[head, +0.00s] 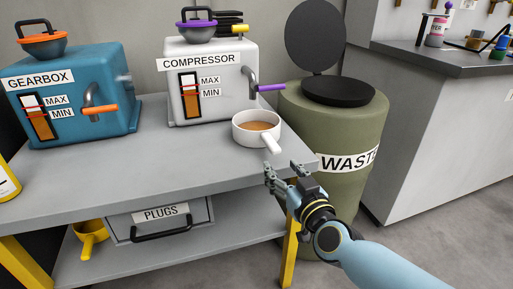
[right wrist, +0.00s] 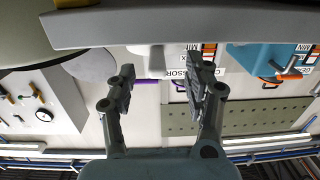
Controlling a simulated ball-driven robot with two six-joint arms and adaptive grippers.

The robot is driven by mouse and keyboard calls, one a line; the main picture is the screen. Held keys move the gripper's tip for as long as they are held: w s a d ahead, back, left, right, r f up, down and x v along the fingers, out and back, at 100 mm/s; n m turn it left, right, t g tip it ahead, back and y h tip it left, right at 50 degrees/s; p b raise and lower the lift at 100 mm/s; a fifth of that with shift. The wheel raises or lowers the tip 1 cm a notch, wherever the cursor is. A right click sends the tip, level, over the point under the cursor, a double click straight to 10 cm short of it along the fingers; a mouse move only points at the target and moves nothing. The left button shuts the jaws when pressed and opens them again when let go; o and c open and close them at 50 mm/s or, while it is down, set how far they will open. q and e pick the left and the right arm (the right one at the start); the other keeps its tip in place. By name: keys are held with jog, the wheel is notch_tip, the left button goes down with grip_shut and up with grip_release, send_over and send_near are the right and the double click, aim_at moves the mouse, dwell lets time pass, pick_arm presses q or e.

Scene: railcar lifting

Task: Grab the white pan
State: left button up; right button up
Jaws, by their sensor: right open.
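The white pan (head: 241,133) holds brown liquid and sits on the grey table near its right front corner, in front of the compressor. Its handle (head: 271,144) points toward the front right. My right gripper (head: 283,169) is open and empty, just in front of the handle at the table's front corner, apart from the pan. My left gripper is in neither view.
The grey table (head: 130,177) has its edge close to my right gripper. The compressor (head: 212,95) and blue gearbox (head: 72,100) stand behind. A green waste bin (head: 335,135) with its lid up stands right of the table.

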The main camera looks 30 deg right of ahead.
aim_at(265, 134)
jog(key=shift+w+r+m+h, duration=0.15)
jog(key=shift+r+h, duration=0.05)
jog(key=shift+r, duration=0.35)
jog(key=shift+w+r+m+h, duration=0.1)
jog(key=shift+r+m+h, duration=0.1)
jog(key=shift+r, duration=0.3)
jog(key=b+x, duration=0.1)
jog(key=x, duration=0.4)
jog(key=shift+w+r, duration=0.1)
jog(key=shift+w, duration=0.05)
jog(key=b+x, duration=0.1)
jog(key=x, duration=0.4)
jog(key=shift+d+r, duration=0.15)
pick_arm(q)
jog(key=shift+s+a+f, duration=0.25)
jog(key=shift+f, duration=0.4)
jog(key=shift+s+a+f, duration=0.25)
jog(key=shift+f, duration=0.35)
pick_arm(e)
grip_shut()
jog(key=shift+r, duration=0.1)
